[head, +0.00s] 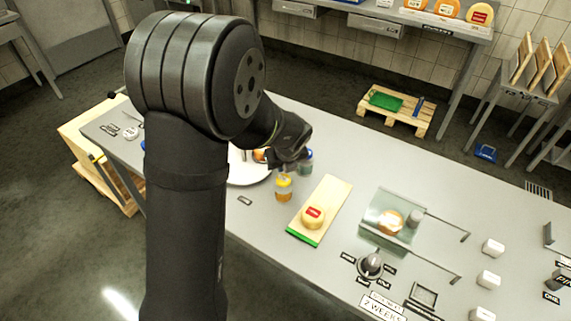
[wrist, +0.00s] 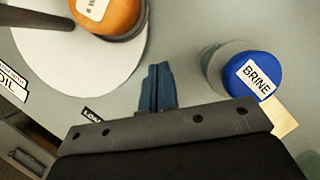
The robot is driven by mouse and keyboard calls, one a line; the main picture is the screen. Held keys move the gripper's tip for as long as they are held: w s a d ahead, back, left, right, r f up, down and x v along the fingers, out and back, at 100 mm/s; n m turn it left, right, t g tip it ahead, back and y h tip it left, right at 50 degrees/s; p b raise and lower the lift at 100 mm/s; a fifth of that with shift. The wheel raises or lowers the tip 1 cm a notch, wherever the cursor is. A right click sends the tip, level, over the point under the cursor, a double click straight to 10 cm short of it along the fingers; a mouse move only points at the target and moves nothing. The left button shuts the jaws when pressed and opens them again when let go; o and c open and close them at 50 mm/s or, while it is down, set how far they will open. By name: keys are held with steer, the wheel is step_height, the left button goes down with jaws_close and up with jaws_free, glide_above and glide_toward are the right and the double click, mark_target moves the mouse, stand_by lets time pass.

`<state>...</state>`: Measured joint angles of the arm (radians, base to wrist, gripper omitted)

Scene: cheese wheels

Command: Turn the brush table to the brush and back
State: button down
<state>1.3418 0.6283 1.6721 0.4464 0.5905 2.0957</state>
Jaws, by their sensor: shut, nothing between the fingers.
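A white round table (wrist: 60,70) fills the upper left of the wrist view. An orange cheese wheel (wrist: 108,12) with a pale label sits on its far side, on a dark base. A dark bar (wrist: 35,18) reaches over the disc from the left. The disc (head: 245,172) is partly hidden behind my arm in the head view. My gripper (wrist: 156,70) is shut and empty, its blue fingertips just right of the disc's edge. The gripper also shows in the head view (head: 288,160), where the fingertips are hard to make out. I cannot make out a brush.
A blue-lidded BRINE jar (wrist: 258,74) stands close right of my fingers. A yellow-lidded jar (head: 284,190) and a board (head: 325,205) with a cheese (head: 313,217) stand nearby. Further right are a clear-sided station (head: 390,220) and a dark knob (head: 371,264).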

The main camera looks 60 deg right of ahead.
steer(key=shift+w+d, duration=0.75)
steer(key=shift+w, duration=0.25)
